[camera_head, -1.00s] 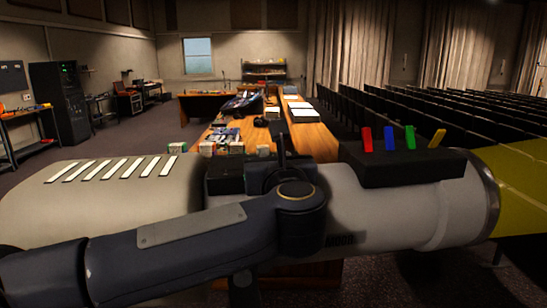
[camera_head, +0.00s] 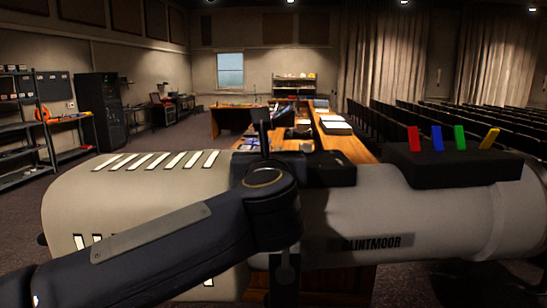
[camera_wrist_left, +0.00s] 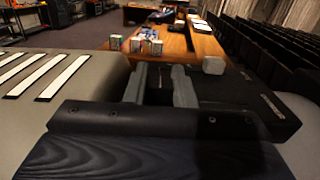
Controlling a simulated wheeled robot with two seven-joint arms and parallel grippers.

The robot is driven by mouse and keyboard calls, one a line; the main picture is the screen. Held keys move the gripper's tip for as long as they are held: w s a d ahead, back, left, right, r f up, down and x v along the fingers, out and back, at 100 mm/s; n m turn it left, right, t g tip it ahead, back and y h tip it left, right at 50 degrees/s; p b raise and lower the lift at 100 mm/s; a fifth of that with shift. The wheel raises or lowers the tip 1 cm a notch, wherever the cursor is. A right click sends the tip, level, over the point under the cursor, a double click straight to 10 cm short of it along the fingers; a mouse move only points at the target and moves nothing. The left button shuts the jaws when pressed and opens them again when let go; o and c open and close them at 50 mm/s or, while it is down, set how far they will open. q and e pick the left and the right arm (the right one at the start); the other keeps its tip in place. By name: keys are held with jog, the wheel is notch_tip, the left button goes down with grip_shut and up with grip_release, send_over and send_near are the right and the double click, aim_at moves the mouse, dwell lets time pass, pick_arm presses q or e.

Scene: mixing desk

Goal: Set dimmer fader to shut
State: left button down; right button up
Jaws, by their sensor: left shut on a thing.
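A large grey spotlight (camera_head: 400,215) marked GLINTMOOR lies across the head view. A black control box (camera_head: 330,170) sits on top of its middle. My left arm comes in from the left, and its wrist covers the left part of this box. In the left wrist view my left gripper (camera_wrist_left: 159,86) reaches over the black box with its two grey fingers close together. They are shut on a thin, dark piece, which looks like the dimmer fader (camera_wrist_left: 160,83). The fader's slot and exact position are hidden. My right gripper is not in view.
A second black box (camera_head: 455,168) with red, blue, green and yellow levers stands on the spotlight to the right. White slots (camera_head: 157,160) line its left housing. Behind are a wooden desk (camera_head: 345,147), rows of seats (camera_head: 440,128) and shelves at the left.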

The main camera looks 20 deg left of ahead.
pick_arm(q)
jog(key=c, duration=1.2)
grip_release()
jog(key=shift+s+a, duration=0.1)
jog(key=shift+a, duration=0.05)
jog(key=shift+s+d, duration=0.2)
jog(key=shift+s, duration=0.05)
jog(key=b+v, duration=0.2)
jog(key=v, duration=0.5)
jog(key=shift+s, duration=0.1)
